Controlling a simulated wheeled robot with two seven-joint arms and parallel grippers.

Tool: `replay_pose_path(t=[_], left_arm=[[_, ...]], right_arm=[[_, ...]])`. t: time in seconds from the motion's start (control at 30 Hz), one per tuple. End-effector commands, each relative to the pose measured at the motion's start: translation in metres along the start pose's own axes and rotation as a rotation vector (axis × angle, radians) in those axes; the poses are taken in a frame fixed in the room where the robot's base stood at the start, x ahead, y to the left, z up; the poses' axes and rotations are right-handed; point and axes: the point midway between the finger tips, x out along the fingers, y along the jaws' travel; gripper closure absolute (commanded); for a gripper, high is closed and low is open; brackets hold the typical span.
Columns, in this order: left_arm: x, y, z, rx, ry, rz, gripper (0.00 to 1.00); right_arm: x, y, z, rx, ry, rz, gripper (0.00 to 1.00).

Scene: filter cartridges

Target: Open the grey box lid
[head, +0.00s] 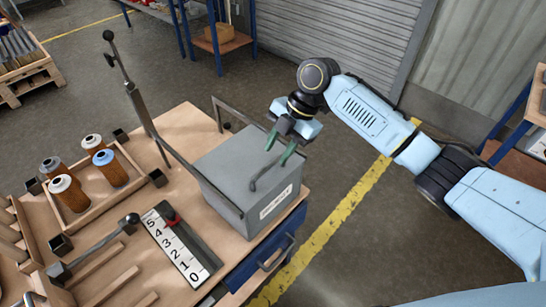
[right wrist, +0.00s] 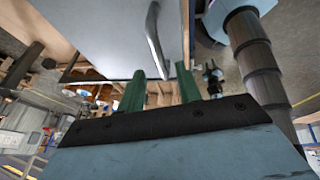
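The grey box (head: 222,196) stands on the right part of the wooden workbench, with a white label on its front. Its flat grey lid (head: 235,152) looks shut. A dark bar handle (head: 265,174) rises from the lid near its right edge; it also shows in the right wrist view (right wrist: 154,40). My right gripper (head: 280,146) is above the lid, by the upper end of the handle. I cannot tell whether a finger touches the handle. My left gripper is not seen.
Left of the box are a numbered scale board (head: 180,248), a tray (head: 128,184) with several filter cartridges and a tall black lever (head: 138,98). A thin metal frame (head: 214,112) stands behind the box. Floor is free right of the bench.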

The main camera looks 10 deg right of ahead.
Motion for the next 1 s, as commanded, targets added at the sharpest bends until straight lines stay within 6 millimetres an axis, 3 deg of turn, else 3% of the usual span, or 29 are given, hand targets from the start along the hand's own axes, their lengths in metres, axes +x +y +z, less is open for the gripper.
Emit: replay_pose_path(t=[0.23,0.6,0.87,1.0], left_arm=[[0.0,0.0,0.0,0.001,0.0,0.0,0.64],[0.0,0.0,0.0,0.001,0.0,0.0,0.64],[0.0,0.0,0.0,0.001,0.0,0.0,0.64],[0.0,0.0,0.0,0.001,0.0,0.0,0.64]], right_arm=[[0.032,0.0,0.0,0.001,0.001,-0.001,0.66],[0.037,0.0,0.0,0.001,-0.001,0.001,0.66],[0.037,0.0,0.0,0.001,-0.001,0.001,0.98],[0.037,0.0,0.0,0.001,-0.001,0.001,1.0]])
